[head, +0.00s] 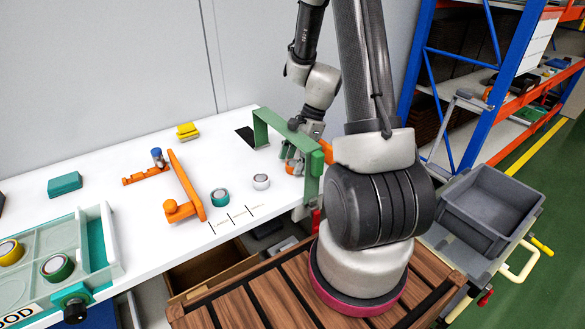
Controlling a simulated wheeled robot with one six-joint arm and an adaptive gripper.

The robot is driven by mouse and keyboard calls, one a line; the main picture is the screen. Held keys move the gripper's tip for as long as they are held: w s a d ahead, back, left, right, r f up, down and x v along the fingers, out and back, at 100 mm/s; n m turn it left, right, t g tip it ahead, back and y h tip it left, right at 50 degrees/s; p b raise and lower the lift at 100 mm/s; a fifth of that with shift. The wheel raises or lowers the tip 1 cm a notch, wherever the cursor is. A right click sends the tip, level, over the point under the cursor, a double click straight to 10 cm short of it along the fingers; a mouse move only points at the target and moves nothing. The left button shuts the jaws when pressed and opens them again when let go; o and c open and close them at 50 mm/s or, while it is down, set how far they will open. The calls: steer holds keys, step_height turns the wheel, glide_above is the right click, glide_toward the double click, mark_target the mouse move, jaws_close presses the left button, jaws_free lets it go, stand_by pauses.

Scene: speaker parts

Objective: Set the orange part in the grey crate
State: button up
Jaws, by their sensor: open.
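My gripper (293,158) is at the right end of the white table, low by a green arch-shaped frame (262,126) that partly hides it. Its jaws are open. Some orange (328,152) shows right beside the gripper, mostly hidden by my arm and the green frame; I cannot tell its shape or whether the gripper touches it. A long orange bar-like piece (183,188) with a round knob end stands mid-table, left of the gripper. The grey crate (488,212) is at the right, off the table, and its visible inside looks empty.
A blue and orange rack (497,98) stands behind the crate. My arm fills the middle.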

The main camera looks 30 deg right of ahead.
steer(key=shift+c, duration=0.2)
steer(key=c, duration=1.1)
steer(key=shift+r, duration=0.1)
steer(key=shift+r, duration=0.1)
